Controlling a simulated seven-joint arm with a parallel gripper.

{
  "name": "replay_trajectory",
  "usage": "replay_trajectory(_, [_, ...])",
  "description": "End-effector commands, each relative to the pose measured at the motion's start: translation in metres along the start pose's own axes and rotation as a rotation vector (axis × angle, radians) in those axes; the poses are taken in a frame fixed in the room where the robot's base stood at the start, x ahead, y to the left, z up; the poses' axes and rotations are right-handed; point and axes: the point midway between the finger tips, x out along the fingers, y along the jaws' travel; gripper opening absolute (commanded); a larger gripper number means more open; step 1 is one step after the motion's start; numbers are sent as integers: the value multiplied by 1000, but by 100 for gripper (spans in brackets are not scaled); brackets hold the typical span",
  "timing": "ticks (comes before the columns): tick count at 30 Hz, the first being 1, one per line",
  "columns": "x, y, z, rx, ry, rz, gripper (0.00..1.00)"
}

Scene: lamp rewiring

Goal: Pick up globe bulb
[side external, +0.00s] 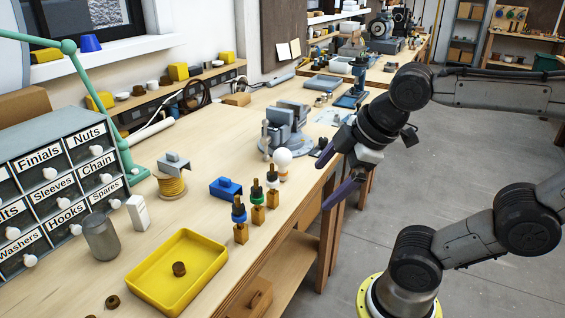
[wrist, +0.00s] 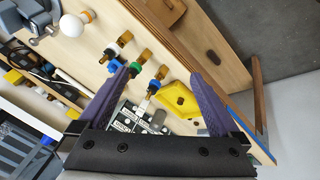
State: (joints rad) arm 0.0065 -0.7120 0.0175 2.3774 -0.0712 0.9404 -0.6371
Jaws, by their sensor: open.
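The white globe bulb (side external: 283,158) stands on the workbench beside the vise, near the front edge. It also shows at the upper left of the wrist view (wrist: 72,25). My gripper (side external: 321,188) is open and empty, its two purple fingers spread apart. In the side view it is to the right of the bulb, by the bench's front edge, and clear of the bulb. In the wrist view the open fingertips (wrist: 158,75) are to the right of and below the bulb.
The grey vise (side external: 286,128) stands just behind the bulb. Several brass pieces with blue, green and white collars (side external: 256,192) stand nearby along the front edge. A blue block (side external: 226,187), a yellow tray (side external: 180,270) and a labelled drawer cabinet (side external: 60,190) are farther left.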

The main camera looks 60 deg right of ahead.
Motion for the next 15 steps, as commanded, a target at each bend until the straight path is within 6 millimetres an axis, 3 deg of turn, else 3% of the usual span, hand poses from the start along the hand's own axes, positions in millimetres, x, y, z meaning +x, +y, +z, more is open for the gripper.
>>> replay_trajectory(8, [-5,77,-35,-637,-128,40,99])
replay_trajectory(15, [24,169,-54,-1103,-311,-42,99])
